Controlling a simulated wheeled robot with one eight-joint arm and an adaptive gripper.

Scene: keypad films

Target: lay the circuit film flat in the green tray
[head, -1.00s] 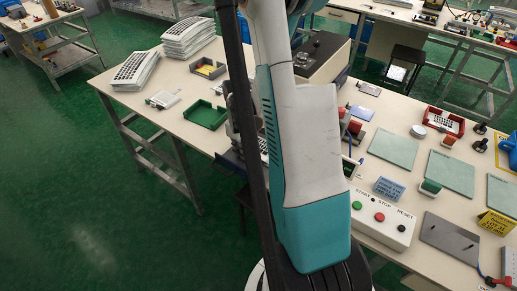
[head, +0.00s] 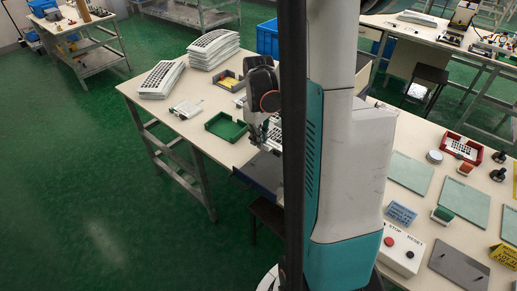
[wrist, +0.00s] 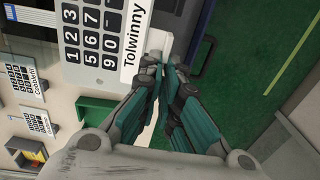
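The circuit film (wrist: 95,38) is a pale sheet with a dark number keypad and the label "Tolwinny". It fills the upper left of the wrist view. My gripper (wrist: 165,72) is shut on the pale tab at its right end. In the head view my gripper (head: 263,143) is just right of the green tray, with part of the film (head: 275,133) beside it, mostly hidden by my arm. The green tray (head: 243,128) sits on the table near its front edge and looks empty. In the wrist view a green wall of it (wrist: 95,112) shows below the film.
Keypad stacks (head: 160,82) stand at the back left. A red tray (head: 451,138) and a button box (head: 402,247) are at the right. Green floor lies in front.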

